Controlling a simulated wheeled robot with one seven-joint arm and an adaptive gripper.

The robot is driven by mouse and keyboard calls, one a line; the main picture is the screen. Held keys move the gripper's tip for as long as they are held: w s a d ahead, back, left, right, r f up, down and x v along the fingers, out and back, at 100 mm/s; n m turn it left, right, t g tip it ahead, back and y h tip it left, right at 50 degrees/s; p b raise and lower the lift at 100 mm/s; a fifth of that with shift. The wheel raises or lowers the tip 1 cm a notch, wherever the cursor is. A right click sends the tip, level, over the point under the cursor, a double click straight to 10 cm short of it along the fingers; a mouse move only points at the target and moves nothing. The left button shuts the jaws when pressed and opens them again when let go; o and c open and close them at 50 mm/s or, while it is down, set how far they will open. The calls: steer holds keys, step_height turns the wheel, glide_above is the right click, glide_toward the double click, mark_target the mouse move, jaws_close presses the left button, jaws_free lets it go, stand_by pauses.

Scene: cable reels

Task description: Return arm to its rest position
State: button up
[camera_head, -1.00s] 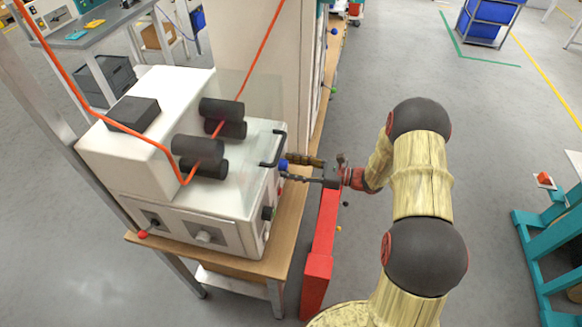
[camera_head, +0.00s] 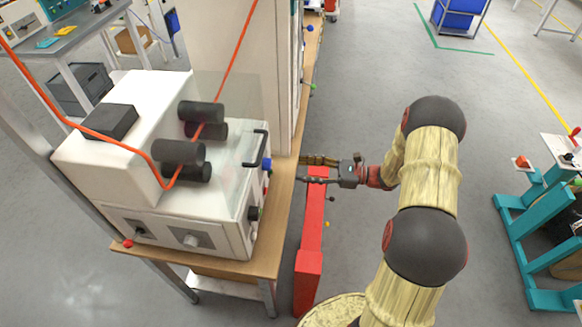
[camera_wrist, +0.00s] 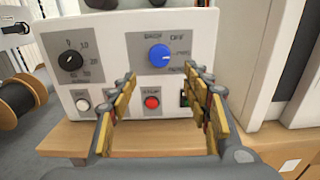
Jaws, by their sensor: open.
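My gripper (camera_head: 304,170) is open and empty, to the right of the white cable machine (camera_head: 80,165) and apart from it. My arm reaches in from the lower right of the head view and bends toward the machine. In the wrist view my gripper's two fingers (camera_wrist: 160,105) stand spread in front of the machine's control panel (camera_wrist: 110,60). The panel has a blue knob (camera_wrist: 160,56), a black dial (camera_wrist: 70,60) and a red button (camera_wrist: 152,102). The blue knob also shows in the head view (camera_head: 267,164).
The machine stands on a wooden bench (camera_head: 262,262). A red beam (camera_head: 312,225) lies below my gripper. An orange cable (camera_head: 229,75) runs between black rollers (camera_head: 180,152). A teal-framed table (camera_head: 515,235) is at the right. The floor between is open.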

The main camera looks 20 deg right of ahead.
steer(key=shift+v, duration=0.8)
steer(key=s+a+f+n+g+h, duration=0.1)
steer(key=s+a+f+n+g, duration=0.15)
steer(key=s+f, duration=0.35)
steer(key=s+a+r+n+g+h, duration=0.2)
steer(key=s+r+n+g+h, duration=0.15)
steer(key=s+n+g, duration=0.5)
steer(key=s+a+r+n+t+h+b, duration=0.1)
steer(key=s+a+r+n+t+h, duration=0.1)
steer(key=r, duration=0.5)
steer(key=s+a+r+n+t+h+b, duration=0.1)
steer(key=s+a+r+n+t+h, duration=0.1)
steer(key=s+r+n+h, duration=0.3)
steer(key=s+a+r+n+t+h, duration=0.2)
steer(key=r+n, duration=0.4)
steer(key=r, duration=0.5)
steer(key=shift+s+a+t+h+b, duration=0.4)
steer(key=shift+s+t+h, duration=0.4)
steer(key=shift+s+h, duration=0.35)
